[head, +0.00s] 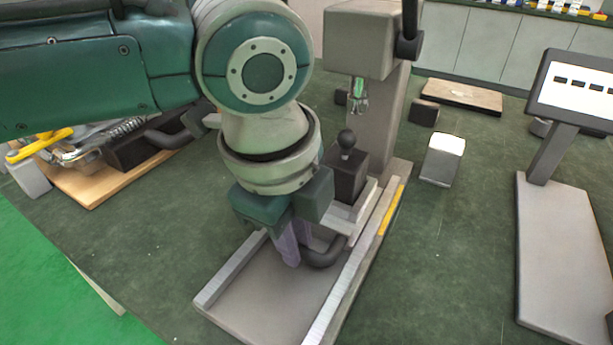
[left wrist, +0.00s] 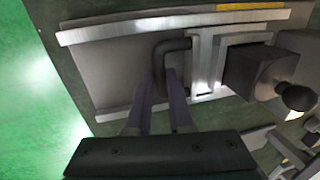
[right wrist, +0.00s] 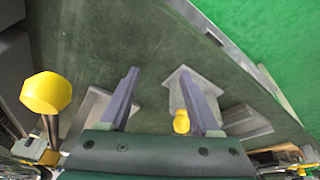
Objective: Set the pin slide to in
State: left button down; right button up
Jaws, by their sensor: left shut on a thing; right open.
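The pin slide is a pale carriage (head: 345,220) between two light rails on a grey base (head: 265,300). It has a dark bent handle (head: 328,256) on its near side. A dark block (head: 346,175) with a black ball knob (head: 346,139) stands on its far side. My left gripper (head: 292,248) is shut on the handle, whose bend also shows in the left wrist view (left wrist: 172,45). The gripper hides part of the handle in the head view. My right gripper (right wrist: 160,88) is open and away from the slide, with yellow-topped items around it.
A grey column with a machine head (head: 360,40) rises behind the slide. A small metal block (head: 442,160) stands to its right. A panel on a stand (head: 570,90) is at the far right. The near part of the rail base is bare.

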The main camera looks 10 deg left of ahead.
aim_at(315, 237)
pick_arm(q)
jog(key=w, duration=0.1)
jog(key=w+d+b, duration=0.1)
jog(key=shift+w+f, duration=0.15)
jog(key=shift+w, duration=0.25)
pick_arm(e)
notch_tip(315, 237, down, 2)
pick_arm(q)
jog(key=shift+w+b, duration=0.15)
jog(key=shift+b, duration=0.2)
pick_arm(e)
jog(key=shift+f, duration=0.1)
jog(key=shift+s+a, duration=0.1)
pick_arm(q)
jog(key=c, duration=1.2)
grip_release()
jog(key=shift+o, duration=1.4)
jog(key=shift+w+d, duration=0.1)
jog(key=shift+w, duration=0.05)
jog(key=shift+o, duration=0.6)
jog(key=shift+r, duration=0.25)
